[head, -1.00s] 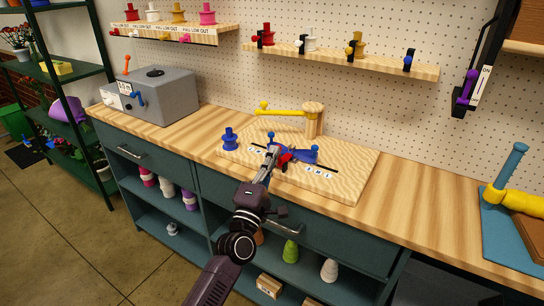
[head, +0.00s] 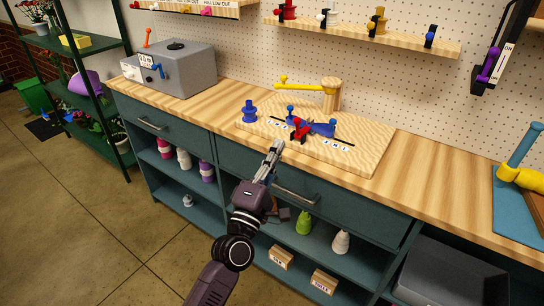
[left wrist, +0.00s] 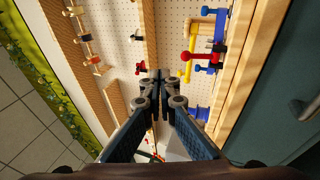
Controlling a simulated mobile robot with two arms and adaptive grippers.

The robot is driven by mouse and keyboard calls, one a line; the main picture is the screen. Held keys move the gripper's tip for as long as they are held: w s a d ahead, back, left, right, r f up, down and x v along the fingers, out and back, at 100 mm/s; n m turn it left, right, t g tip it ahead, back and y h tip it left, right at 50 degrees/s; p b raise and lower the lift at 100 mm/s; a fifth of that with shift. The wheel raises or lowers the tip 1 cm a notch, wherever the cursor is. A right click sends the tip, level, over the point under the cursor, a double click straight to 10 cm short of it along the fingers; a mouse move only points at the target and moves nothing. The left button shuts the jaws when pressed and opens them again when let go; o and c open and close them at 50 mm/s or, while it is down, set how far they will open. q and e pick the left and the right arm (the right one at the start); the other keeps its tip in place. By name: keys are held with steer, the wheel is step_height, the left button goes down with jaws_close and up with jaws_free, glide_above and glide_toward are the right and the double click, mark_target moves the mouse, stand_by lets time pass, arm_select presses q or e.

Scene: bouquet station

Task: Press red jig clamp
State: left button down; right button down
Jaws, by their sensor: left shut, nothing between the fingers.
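The red jig clamp (head: 299,129) stands on the wooden jig board (head: 360,160) beside a blue piece (head: 320,129). In the left wrist view the red clamp (left wrist: 192,57) shows at the upper right, beyond my fingers. My left gripper (head: 277,146) is shut and empty. It is just in front of the board's front edge, below and left of the red clamp in the head view, and apart from it. In the left wrist view the left gripper's fingertips (left wrist: 160,77) meet. My right gripper is in neither view.
A blue spool-shaped piece (head: 249,112) stands at the board's left. A wooden post (head: 330,95) with a yellow arm stands at its back. A grey box (head: 175,70) with levers sits at the counter's left end. The counter right of the board (head: 430,175) is clear.

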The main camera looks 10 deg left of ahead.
arm_select(q)
steer(key=s, duration=0.2)
steer(key=shift+s+a, duration=0.2)
steer(key=shift+s, duration=0.1)
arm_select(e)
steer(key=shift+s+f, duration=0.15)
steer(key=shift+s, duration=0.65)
arm_select(q)
steer(key=shift+f, duration=0.1)
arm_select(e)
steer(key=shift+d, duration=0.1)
